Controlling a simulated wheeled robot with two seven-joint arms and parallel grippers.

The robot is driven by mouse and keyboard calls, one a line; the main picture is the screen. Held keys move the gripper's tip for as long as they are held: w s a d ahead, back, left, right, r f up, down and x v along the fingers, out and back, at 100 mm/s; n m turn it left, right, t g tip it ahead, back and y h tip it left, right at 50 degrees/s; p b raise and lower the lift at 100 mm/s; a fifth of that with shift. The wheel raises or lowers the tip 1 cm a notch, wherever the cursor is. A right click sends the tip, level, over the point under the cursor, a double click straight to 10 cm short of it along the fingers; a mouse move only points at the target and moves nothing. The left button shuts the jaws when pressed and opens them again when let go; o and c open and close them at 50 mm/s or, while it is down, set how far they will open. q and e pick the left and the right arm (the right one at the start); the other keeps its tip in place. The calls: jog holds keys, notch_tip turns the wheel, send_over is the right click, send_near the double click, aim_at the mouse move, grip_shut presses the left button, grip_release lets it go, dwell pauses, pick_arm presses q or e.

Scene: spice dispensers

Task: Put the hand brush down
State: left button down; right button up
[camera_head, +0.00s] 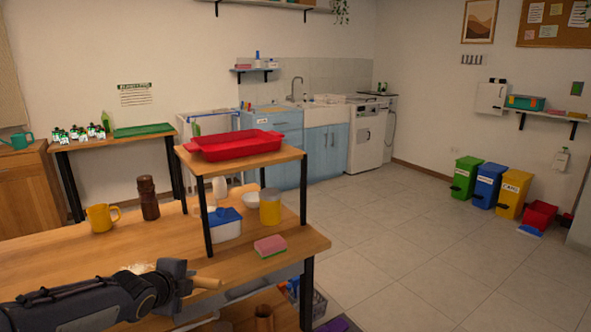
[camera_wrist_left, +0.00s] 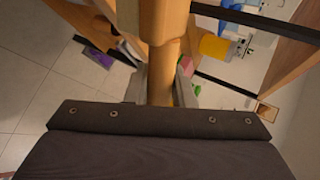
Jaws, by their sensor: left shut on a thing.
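My left gripper (camera_head: 188,281) is over the front of the wooden table (camera_head: 60,258), close to its front edge. It is shut on the hand brush (camera_head: 207,283), of which a short tan wooden handle end sticks out to the right. In the left wrist view the brush (camera_wrist_left: 166,72) is a wooden shaft between the two grey fingers, with a wider wooden part towards the top. The bristles cannot be made out. I cannot tell whether the brush touches the table top. My right gripper is not in view.
A pink-green sponge (camera_head: 270,246) lies near the right edge. A raised shelf (camera_head: 290,153) bears a red tray (camera_head: 235,144).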

pick_arm(q)
jog(key=s+d+f+m+h, duration=0.1)
jog(key=s+d+f+m, duration=0.1)
jog(key=s+d+f, duration=0.45)
notch_tip(320, 180, up, 13)
jog(key=s+a+p, duration=0.1)
jog(key=p, duration=1.2)
jog(key=shift+a+f, duration=0.15)
jog(key=shift+a, duration=0.1)
jog(key=shift+s, duration=0.15)
